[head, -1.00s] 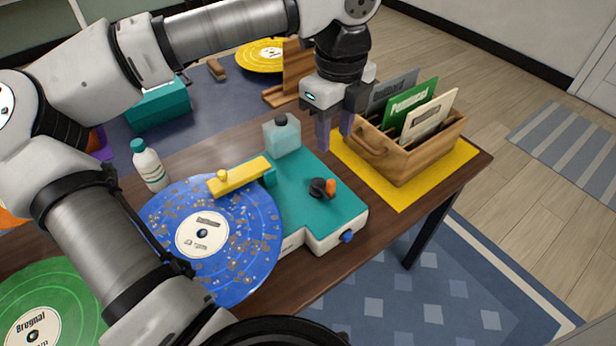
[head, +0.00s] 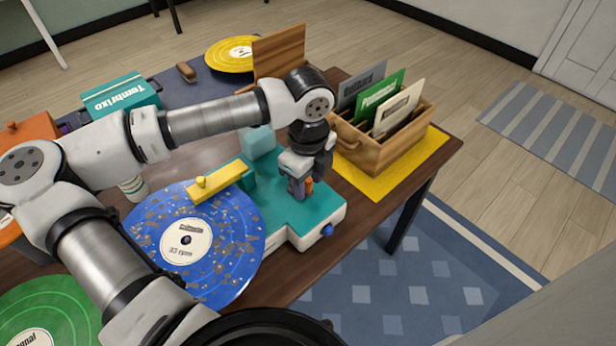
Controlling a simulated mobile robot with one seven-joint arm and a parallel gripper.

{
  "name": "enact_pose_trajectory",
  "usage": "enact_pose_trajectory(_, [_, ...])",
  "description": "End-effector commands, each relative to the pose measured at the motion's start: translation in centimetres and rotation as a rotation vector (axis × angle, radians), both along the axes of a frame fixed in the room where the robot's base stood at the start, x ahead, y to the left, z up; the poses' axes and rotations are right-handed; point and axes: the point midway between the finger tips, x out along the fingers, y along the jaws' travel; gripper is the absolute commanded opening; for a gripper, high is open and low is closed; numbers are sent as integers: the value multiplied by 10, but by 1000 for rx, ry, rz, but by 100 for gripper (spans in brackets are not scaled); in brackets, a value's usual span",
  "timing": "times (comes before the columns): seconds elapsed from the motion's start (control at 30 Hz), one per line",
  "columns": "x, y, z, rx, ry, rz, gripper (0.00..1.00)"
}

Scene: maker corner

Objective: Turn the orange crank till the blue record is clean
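The blue record (head: 222,262) lies on the teal record-cleaning machine (head: 318,212), its face covered with brownish specks. A yellow arm (head: 217,181) reaches over the record's far edge. My gripper (head: 303,188) points down at the machine's crank, with its fingers at the orange crank knob (head: 309,185). Only a sliver of the knob shows beside a finger, and the rest of the crank is hidden. I cannot tell whether the fingers are closed on the knob or just around it.
A wooden crate (head: 385,150) of record sleeves stands on a yellow mat (head: 432,160) right of the machine. A clear bottle (head: 258,143) stands behind it. A green record (head: 70,300) lies at the lower left. My arm hides part of the table.

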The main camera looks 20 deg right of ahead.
Motion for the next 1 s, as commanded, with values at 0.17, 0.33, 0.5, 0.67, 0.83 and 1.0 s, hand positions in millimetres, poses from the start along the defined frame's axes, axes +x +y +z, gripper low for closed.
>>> enact_pose_trajectory(0.17, [0, 0, -2, 0, 0, 0, 39])
enact_pose_trajectory(0.33, [0, 0, -2, 0, 0, 0, 32])
enact_pose_trajectory(0.5, [0, 0, -2, 0, 0, 0, 10])
enact_pose_trajectory(0.67, [0, 0, -2, 0, 0, 0, 0])
enact_pose_trajectory(0.83, [0, 1, -3, 0, 0, -12, 0])
enact_pose_trajectory(1.0, [-1, 3, -6, 1, -2, -67, 0])
